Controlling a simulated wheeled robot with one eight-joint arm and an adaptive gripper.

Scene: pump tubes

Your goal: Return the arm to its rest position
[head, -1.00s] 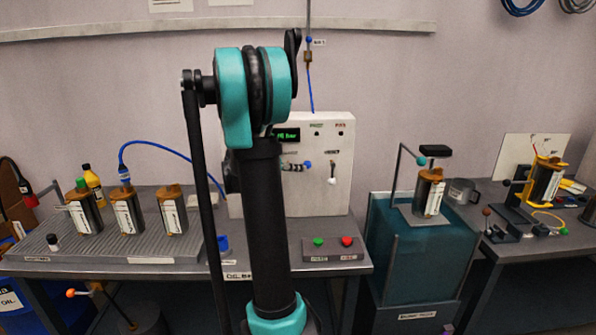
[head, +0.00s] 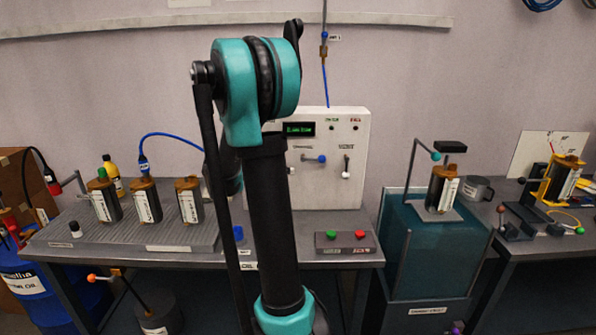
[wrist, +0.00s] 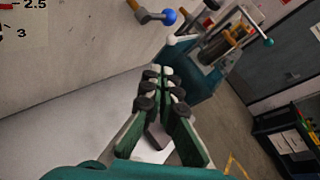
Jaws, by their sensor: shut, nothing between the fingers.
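My arm (head: 270,190) rises through the middle of the head view, with teal and black joints, and hides part of the bench behind it. My gripper does not show in the head view. In the wrist view my gripper (wrist: 160,78) has dark green fingers with black and pale pads. The fingertips are together and hold nothing. A lever with a blue knob (wrist: 169,17) is above the fingertips in that view. The teal tank (wrist: 205,62) with a cylinder (wrist: 225,40) over it lies beyond them.
A white control panel (head: 345,190) stands behind my arm. Three cylinders stand on a ribbed tray (head: 120,236) at left. A button box (head: 345,242) sits at the bench front. The teal tank (head: 425,270) and a second bench are at right. A blue drum (head: 40,295) is at lower left.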

